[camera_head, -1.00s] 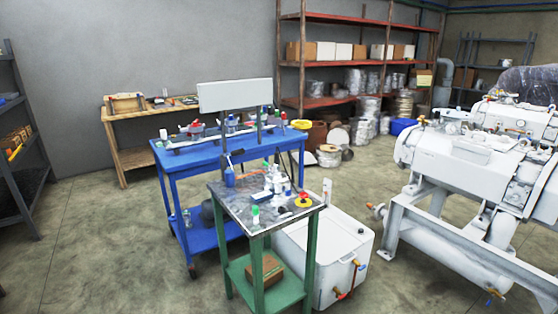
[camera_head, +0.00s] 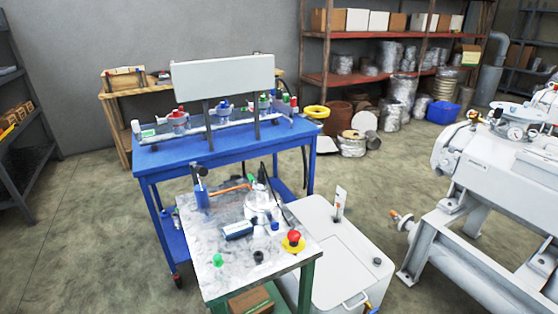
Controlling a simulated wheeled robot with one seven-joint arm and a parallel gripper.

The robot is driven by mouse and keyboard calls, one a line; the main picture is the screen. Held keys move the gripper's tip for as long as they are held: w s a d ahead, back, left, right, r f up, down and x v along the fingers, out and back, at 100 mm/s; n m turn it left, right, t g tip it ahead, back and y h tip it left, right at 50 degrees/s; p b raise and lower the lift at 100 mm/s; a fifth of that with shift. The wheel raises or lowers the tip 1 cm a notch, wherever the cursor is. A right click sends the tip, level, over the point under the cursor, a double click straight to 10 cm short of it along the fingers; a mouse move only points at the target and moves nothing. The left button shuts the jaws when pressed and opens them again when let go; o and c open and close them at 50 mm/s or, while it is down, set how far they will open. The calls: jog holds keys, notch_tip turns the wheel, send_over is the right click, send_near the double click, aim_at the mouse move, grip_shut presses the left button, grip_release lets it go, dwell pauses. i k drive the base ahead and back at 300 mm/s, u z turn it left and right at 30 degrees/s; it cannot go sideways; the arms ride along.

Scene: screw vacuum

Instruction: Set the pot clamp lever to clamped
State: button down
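Small vacuum parts stand on the grey top of a green-legged table (camera_head: 220,262) at the lower middle. Among them is a pale rounded pot-like vessel (camera_head: 260,203) with a green-tipped fitting above it and dark rods beside it. An orange bar (camera_head: 233,188) lies just left of the vessel. I cannot tell which part is the pot clamp lever, nor its setting. My gripper and arm do not show in this view.
A red button on a yellow base (camera_head: 293,241) sits at the table's right corner. A blue bench (camera_head: 185,156) with a white panel (camera_head: 223,84) stands behind. A white chest (camera_head: 345,255) and large grey machine (camera_head: 500,180) stand right. Open floor lies left.

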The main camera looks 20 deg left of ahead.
aim_at(250, 177)
jog(key=i, duration=1.2)
jog(key=u, duration=1.2)
